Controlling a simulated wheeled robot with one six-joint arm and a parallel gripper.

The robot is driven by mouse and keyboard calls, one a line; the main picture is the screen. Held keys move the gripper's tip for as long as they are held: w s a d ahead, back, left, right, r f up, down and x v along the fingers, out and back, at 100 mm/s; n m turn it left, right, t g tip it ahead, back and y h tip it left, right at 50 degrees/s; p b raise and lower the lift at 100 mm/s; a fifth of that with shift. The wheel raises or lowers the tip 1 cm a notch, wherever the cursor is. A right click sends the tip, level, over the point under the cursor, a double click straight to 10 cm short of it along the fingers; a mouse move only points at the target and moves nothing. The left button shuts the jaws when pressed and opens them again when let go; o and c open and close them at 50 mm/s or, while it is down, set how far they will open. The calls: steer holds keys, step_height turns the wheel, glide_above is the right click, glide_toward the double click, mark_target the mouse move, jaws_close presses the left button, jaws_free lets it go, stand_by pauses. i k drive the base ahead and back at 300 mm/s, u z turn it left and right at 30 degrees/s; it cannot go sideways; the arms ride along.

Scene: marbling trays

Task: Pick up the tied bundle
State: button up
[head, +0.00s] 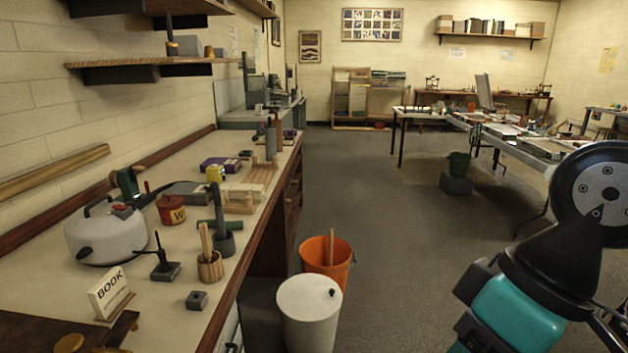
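I cannot make out a tied bundle for certain in the head view. The long bench (60,290) on the left and the tables at the far right carry many small items, and several of these are too small to tell. Part of my arm shows at the lower right, with a black round joint and a teal link. My gripper is not in view.
The grey floor (390,240) in the middle is clear.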

mark_target(233, 192)
steer(key=z, duration=0.35)
steer(key=i, duration=1.25)
steer(key=u, duration=0.3)
steer(key=i, duration=1)
steer(key=u, duration=0.95)
steer(key=i, duration=0.45)
steer(key=u, duration=0.4)
